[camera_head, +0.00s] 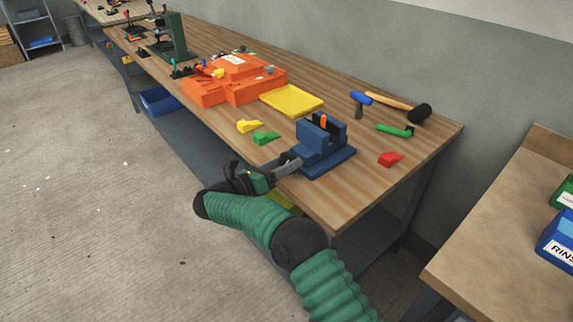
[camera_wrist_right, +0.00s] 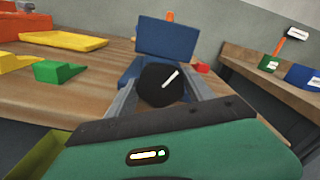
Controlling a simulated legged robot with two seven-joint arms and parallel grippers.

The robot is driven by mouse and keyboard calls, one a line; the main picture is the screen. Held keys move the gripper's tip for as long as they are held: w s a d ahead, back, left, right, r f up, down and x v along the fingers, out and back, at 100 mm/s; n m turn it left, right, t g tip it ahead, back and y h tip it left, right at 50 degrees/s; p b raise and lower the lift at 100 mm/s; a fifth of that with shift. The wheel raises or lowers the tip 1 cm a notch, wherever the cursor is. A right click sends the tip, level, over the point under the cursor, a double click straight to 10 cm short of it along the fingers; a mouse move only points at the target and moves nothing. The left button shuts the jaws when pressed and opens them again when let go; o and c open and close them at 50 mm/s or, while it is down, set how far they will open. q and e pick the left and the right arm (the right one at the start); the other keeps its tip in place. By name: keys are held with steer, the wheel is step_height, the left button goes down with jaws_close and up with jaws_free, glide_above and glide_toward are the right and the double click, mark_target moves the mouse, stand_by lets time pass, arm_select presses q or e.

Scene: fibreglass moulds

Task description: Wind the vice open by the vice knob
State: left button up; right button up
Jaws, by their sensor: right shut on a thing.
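The blue vice (camera_head: 322,146) stands on the wooden bench near its front right corner, with an orange piece (camera_head: 324,121) upright between its jaws. It also shows in the right wrist view (camera_wrist_right: 168,40). The vice knob (camera_wrist_right: 162,86) is round and black with a white line slanting up to the right. My right gripper (camera_head: 292,163) reaches in from the front of the bench and is shut on the knob, one finger on each side in the right wrist view (camera_wrist_right: 163,95). The knob is hidden by the gripper in the head view. My left gripper is out of view.
An orange mould (camera_head: 235,80) and a yellow tray (camera_head: 292,100) lie left of the vice. Yellow (camera_head: 249,126), green (camera_head: 266,138) and red (camera_head: 390,159) wedges lie near it. Hammers (camera_head: 395,104) lie behind. A second bench (camera_head: 480,260) stands at the right.

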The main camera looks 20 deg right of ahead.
steer(key=shift+a, duration=0.3)
steer(key=o, duration=1.1)
steer(key=shift+o, duration=1.4)
steer(key=shift+w+a, duration=0.1)
steer(key=shift+a, duration=0.15)
steer(key=shift+d, duration=0.1)
steer(key=v, duration=1.7)
steer(key=shift+p, duration=0.3)
